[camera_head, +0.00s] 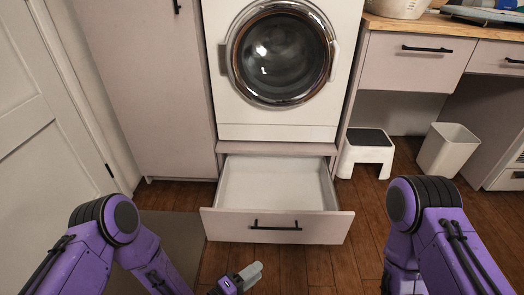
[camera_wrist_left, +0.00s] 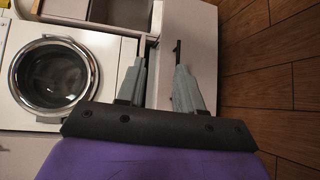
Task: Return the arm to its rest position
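My left arm comes in from the lower left of the head view. My left gripper (camera_head: 255,270) is low in front of the open drawer, apart from its black handle (camera_head: 275,227). In the left wrist view the two grey fingers of this gripper (camera_wrist_left: 160,66) stand apart with nothing between them. The handle (camera_wrist_left: 177,55) shows there just beyond one fingertip. My right arm (camera_head: 425,225) shows at the lower right of the head view; its gripper is outside the frame.
The white drawer (camera_head: 225,222) is pulled out below the washing machine (camera_head: 230,112), whose round door is shut. A step stool (camera_head: 367,152) and a white bin (camera_head: 450,150) stand at the right. A mat (camera_head: 180,228) lies at the left. Wood floor (camera_head: 320,262) is clear before the drawer.

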